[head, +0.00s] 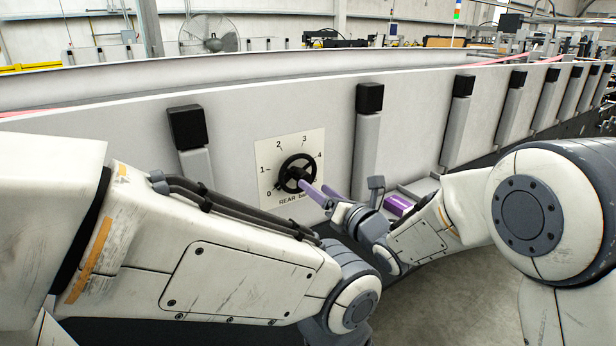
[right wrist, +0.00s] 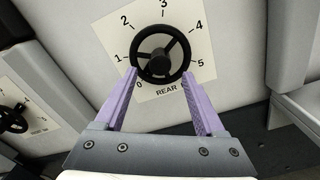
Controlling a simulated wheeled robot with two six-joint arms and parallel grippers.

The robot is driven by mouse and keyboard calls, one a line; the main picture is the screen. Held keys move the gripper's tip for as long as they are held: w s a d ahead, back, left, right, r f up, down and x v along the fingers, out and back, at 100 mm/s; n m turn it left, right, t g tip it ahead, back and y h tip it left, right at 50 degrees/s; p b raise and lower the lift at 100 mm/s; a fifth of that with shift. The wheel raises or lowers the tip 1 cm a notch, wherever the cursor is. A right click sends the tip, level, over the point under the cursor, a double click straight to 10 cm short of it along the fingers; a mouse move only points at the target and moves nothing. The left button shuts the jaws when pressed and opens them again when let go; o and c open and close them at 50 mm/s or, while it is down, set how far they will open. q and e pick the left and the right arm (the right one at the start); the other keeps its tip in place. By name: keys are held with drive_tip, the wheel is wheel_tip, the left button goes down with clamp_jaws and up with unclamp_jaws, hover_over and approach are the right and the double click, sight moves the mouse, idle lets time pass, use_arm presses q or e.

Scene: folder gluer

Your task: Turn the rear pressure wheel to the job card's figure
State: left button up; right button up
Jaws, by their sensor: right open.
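The rear pressure wheel (head: 298,172) is a black three-spoke handwheel on a cream dial plate (head: 265,160) marked 0 to 5, with "REAR" lettered below. It also shows in the right wrist view (right wrist: 163,35). I cannot make out a pointer, so its setting is unclear. My right gripper (head: 314,186) is open, with purple fingers. In the right wrist view its fingertips (right wrist: 160,74) lie either side of the wheel's lower rim; whether they touch it is unclear. My left arm crosses the lower left, but its gripper is out of sight. No job card shows.
The dial sits on a long pale machine side wall (head: 420,125) with several black-capped posts, one (head: 369,130) just right of the dial. A second black wheel (right wrist: 12,121) shows at the left edge of the right wrist view. A purple piece (head: 398,205) lies behind my right arm.

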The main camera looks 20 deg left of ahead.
sight(307, 181)
drive_tip(key=p+x, duration=0.1)
drive_tip(key=x, duration=0.4)
clamp_jaws()
